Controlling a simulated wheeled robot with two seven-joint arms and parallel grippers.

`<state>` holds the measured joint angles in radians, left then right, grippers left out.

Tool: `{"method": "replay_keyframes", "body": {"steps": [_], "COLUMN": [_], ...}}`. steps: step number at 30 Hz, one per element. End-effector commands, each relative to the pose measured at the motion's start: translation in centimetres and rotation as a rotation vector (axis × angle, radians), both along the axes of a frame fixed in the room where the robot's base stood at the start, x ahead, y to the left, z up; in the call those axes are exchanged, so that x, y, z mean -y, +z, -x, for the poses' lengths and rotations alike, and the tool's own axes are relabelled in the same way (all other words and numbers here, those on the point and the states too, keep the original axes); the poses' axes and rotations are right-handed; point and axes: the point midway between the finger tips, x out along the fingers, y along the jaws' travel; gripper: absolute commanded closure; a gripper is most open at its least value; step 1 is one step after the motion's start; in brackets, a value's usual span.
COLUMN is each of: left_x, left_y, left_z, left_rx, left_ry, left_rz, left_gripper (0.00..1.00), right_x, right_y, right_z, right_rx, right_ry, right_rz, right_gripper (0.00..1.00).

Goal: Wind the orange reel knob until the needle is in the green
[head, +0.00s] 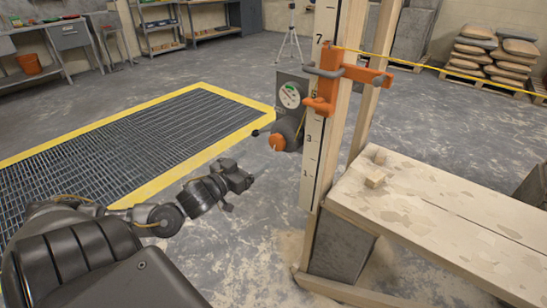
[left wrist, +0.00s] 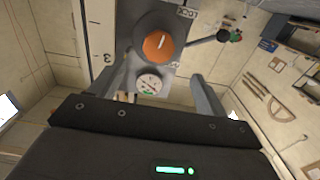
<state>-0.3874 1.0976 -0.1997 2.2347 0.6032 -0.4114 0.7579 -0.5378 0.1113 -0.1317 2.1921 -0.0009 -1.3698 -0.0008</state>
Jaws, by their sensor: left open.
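The orange reel knob (head: 277,142) sits on the front of a dark grey reel box beside the measuring staff; it also shows in the left wrist view (left wrist: 158,46), with a white mark. A round white gauge (head: 289,96) with a green band is above it in the head view; it also shows in the left wrist view (left wrist: 149,83). The needle is too small to read surely. My left gripper (head: 242,181) is open and empty, below and left of the knob, apart from it. Its fingers (left wrist: 168,82) show in the wrist view. My right gripper is out of view.
A numbered staff (head: 312,165) on a wooden post carries an orange clamp (head: 322,95) and a yellow line. A black lever (head: 262,130) juts left from the reel. A plank bench (head: 440,215) stands right. A yellow-edged floor grate (head: 150,120) lies left.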

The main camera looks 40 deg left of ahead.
Motion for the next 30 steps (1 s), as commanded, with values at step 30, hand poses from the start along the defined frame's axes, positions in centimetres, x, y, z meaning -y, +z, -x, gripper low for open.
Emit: {"method": "replay_keyframes", "body": {"steps": [30], "left_x": [-0.1], "left_y": [0.3], "left_z": [-10.1], "left_rx": [0.007], "left_ry": [-0.003], "left_rz": [0.003], "left_gripper": [0.24], "right_x": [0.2], "right_y": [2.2], "right_z": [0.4], "right_rx": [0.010], "right_ry": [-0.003], "right_rz": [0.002], "right_gripper": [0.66]}}
